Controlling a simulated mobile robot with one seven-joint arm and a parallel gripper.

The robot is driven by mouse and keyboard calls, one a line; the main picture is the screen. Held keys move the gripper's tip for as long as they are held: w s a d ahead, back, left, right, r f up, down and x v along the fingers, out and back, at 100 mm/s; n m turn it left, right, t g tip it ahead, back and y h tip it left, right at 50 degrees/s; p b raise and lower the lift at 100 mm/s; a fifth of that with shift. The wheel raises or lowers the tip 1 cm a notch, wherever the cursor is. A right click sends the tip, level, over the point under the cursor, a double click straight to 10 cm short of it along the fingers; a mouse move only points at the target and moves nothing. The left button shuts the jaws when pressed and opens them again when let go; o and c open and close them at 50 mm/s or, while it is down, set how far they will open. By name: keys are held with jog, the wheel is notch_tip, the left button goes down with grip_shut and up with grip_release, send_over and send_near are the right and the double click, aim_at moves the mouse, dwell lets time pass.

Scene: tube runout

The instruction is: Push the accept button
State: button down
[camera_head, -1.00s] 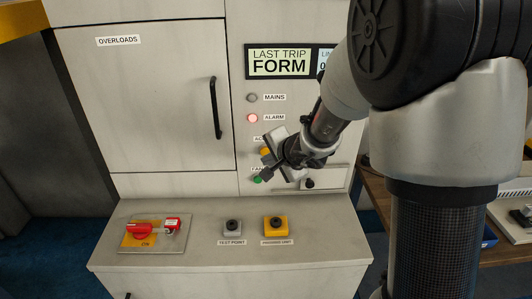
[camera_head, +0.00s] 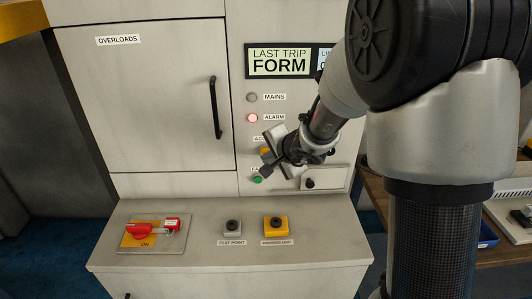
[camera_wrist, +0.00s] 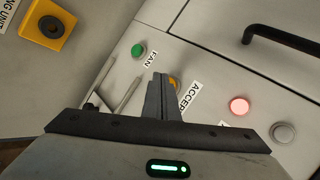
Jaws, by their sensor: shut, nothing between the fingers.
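The accept button is an orange-yellow button (camera_head: 264,151) on the upright panel, under the partly covered accept label (camera_head: 260,139). My gripper (camera_head: 267,168) is in front of the panel beside the button and hides part of it. In the wrist view the closed fingers (camera_wrist: 158,80) point at the panel, and the orange button (camera_wrist: 174,82) shows just behind and to the right of their tips. The fingers are shut and empty. I cannot tell whether they touch the button.
A green fan button (camera_head: 257,180) is just below. The red-lit alarm lamp (camera_head: 252,118) and grey mains lamp (camera_head: 252,98) are above. The door handle (camera_head: 215,108) sticks out at left. The ledge below carries a red switch (camera_head: 139,230), test point button (camera_head: 233,226) and yellow-boxed button (camera_head: 275,225).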

jog(key=shift+w, duration=0.4)
dwell(0.3)
jog(key=shift+s+b, duration=0.75)
jog(key=shift+s, duration=0.15)
jog(key=shift+s, duration=0.1)
jog(key=s+b, duration=0.2)
jog(key=s, duration=0.4)
jog(key=shift+b, duration=0.4)
jog(key=shift+w, duration=0.1)
